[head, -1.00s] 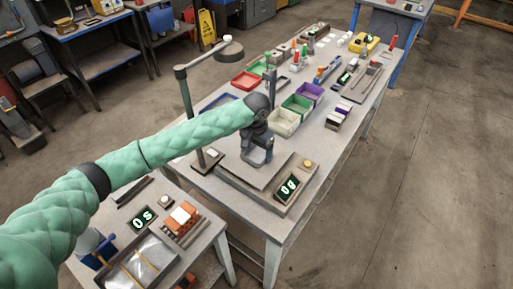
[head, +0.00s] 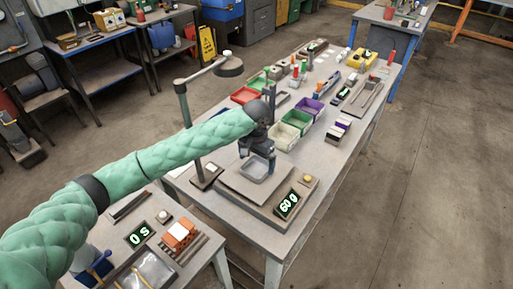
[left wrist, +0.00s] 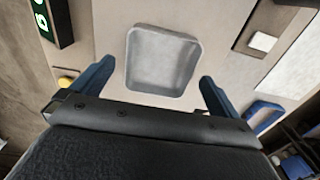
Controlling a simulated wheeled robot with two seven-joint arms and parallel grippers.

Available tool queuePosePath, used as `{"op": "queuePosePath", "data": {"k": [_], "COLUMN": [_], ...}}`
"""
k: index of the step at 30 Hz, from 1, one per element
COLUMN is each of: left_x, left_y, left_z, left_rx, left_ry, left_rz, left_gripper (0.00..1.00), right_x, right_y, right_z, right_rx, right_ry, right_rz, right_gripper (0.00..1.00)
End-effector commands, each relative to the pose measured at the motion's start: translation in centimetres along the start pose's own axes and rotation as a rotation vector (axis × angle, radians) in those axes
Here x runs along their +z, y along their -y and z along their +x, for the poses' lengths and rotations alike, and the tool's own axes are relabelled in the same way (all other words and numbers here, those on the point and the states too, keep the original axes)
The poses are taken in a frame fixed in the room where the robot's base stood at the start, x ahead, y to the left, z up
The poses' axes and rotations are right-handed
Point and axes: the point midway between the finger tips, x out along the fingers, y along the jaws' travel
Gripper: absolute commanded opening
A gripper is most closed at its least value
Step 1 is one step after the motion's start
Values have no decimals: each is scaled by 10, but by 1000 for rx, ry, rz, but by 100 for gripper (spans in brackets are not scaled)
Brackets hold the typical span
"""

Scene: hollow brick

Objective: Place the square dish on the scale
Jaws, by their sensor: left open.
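The square dish (head: 254,171), grey and shallow, lies upright on the flat plate of the scale (head: 237,187). The scale's display (head: 288,204) reads about 60 g in green. My left gripper (head: 258,157) is open just above the dish at its far side in the head view. In the left wrist view the dish (left wrist: 163,62) shows whole, between and beyond the blue fingers, with a gap on both sides. My right gripper is not in view.
A lamp post with a round head (head: 229,66) rises just left of the scale. Green, white and purple bins (head: 296,122) stand behind it. A lower side table at the left holds a timer display (head: 139,235) and an orange brick (head: 180,235).

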Motion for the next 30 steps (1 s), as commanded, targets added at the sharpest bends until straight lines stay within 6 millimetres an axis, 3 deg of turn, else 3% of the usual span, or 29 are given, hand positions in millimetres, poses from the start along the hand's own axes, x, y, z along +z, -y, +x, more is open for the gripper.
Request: {"op": "queuePosePath", "data": {"k": [16, 21, 30], "left_x": [-1, -1, 0], "left_y": [0, 0, 0], "left_z": [-80, -91, -94], "left_rx": [0, 0, 0], "left_ry": [-3, -1, -1], "left_rz": [1, 0, 0], "left_gripper": [100, 100, 100], "right_x": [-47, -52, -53], "right_y": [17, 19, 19], "right_z": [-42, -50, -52], "right_rx": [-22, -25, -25], "right_ry": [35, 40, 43], "right_rz": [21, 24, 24], "right_gripper": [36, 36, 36]}}
